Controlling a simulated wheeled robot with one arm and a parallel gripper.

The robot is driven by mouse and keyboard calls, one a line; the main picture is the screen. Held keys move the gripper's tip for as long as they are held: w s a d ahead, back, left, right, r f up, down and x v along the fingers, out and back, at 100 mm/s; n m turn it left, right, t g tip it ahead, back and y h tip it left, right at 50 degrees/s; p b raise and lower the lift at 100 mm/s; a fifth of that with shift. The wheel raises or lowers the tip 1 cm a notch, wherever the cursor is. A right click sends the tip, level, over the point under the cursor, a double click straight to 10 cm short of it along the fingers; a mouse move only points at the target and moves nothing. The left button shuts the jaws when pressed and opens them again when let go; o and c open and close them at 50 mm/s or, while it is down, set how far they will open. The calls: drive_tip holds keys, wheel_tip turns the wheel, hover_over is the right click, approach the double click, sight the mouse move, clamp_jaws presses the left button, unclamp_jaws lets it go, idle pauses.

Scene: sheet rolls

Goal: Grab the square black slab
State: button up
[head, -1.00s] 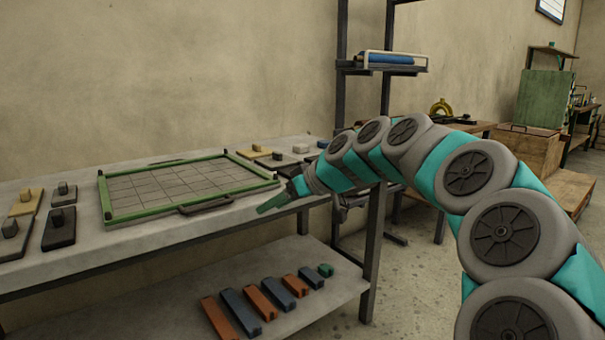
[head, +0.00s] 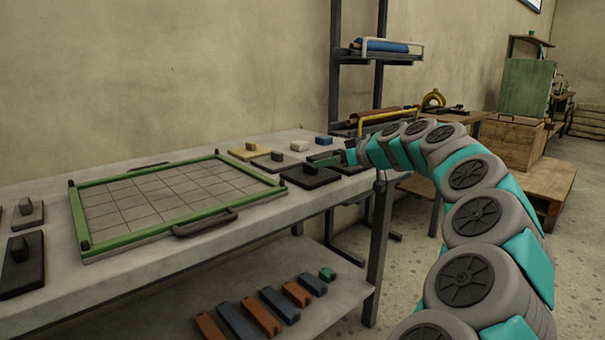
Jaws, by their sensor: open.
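A square black slab (head: 318,181) with a dark block-like knob lies on the table to the right of the green-framed tray. A second dark slab (head: 352,168) lies beside it, partly hidden by my gripper. My gripper (head: 325,161), with green fingers, is above these two slabs, close to the first one's knob. It is open and nothing shows between its fingers. I cannot tell whether it touches the knob. Another black slab (head: 20,282) with a knob lies at the table's left, partly cut off.
The green-framed tray (head: 150,237) with a grid and dark handles fills the table's middle. Yellow (head: 246,154) and grey-brown (head: 275,163) slabs lie behind the black ones. Coloured bars lie on the lower shelf (head: 342,290). A rack post (head: 383,85) stands behind the table.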

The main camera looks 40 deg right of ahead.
sight(310, 164)
drive_tip(key=x, duration=0.2)
drive_tip(key=p+x, duration=0.1)
drive_tip(key=x, duration=0.4)
drive_tip(key=shift+a+f, duration=0.1)
drive_tip(key=shift+a, duration=0.15)
drive_tip(key=shift+c, duration=0.3)
clamp_jaws()
idle(0.9)
